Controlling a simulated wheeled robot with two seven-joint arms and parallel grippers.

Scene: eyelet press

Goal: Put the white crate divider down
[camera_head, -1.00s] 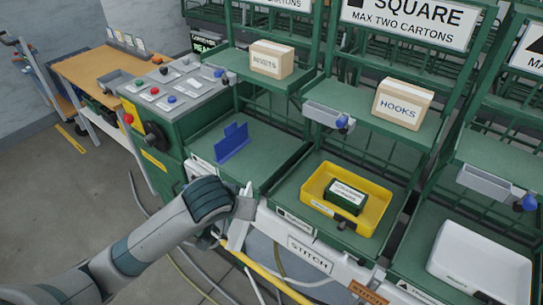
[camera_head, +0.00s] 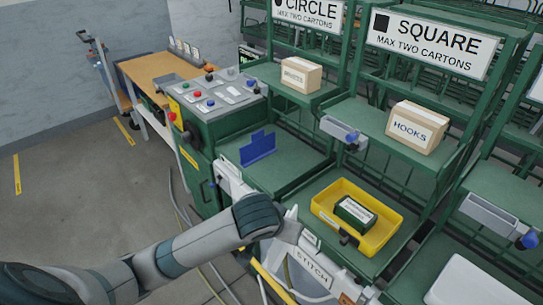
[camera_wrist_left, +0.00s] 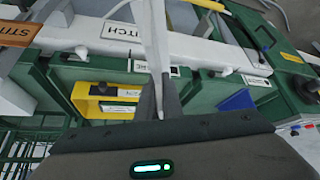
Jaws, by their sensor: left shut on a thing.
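My left gripper (camera_head: 288,230) is in front of the rack's lower shelves, over the front rail marked STITCH. In the left wrist view the fingers (camera_wrist_left: 160,97) are shut on the white crate divider (camera_wrist_left: 153,35), a thin white strip running up and away from the fingertips. In the head view the divider is mostly hidden by my arm and hard to tell from the white rail. My right gripper is not in view.
A blue divider (camera_head: 258,147) stands on the left lower shelf (camera_head: 285,170), which has bare room around it. A yellow crate (camera_head: 325,208) holding a dark green carton (camera_head: 355,212) sits on the shelf to its right. A white crate (camera_head: 475,285) is at lower right.

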